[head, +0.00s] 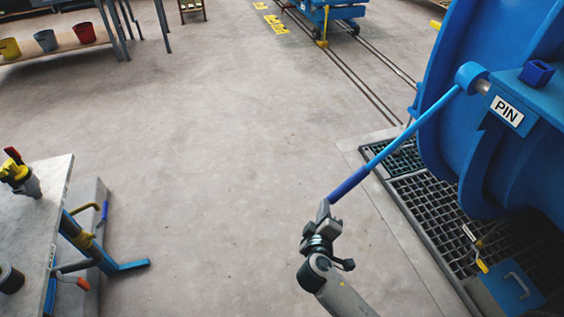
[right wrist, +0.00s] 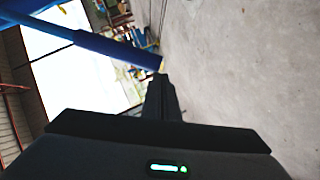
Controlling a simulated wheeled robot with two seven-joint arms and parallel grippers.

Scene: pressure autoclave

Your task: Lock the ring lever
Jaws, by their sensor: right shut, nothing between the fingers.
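The ring lever (head: 405,135) is a long light-blue rod with a dark-blue grip. It slants down and left from a round hub (head: 471,78) on the big blue autoclave (head: 490,150). My right gripper (head: 324,210) is shut and empty, with its fingertips close to the lever's lower free end. In the right wrist view the dark-blue grip (right wrist: 100,43) crosses the upper left and ends near the tips of my shut fingers (right wrist: 162,85). I cannot tell whether they touch. My left gripper is not in view.
A white PIN label (head: 507,111) and a small blue open-topped holder (head: 537,73) sit by the hub. A floor grating (head: 435,215) lies below the autoclave. A grey table (head: 40,200) with tools stands at left. The floor between is clear.

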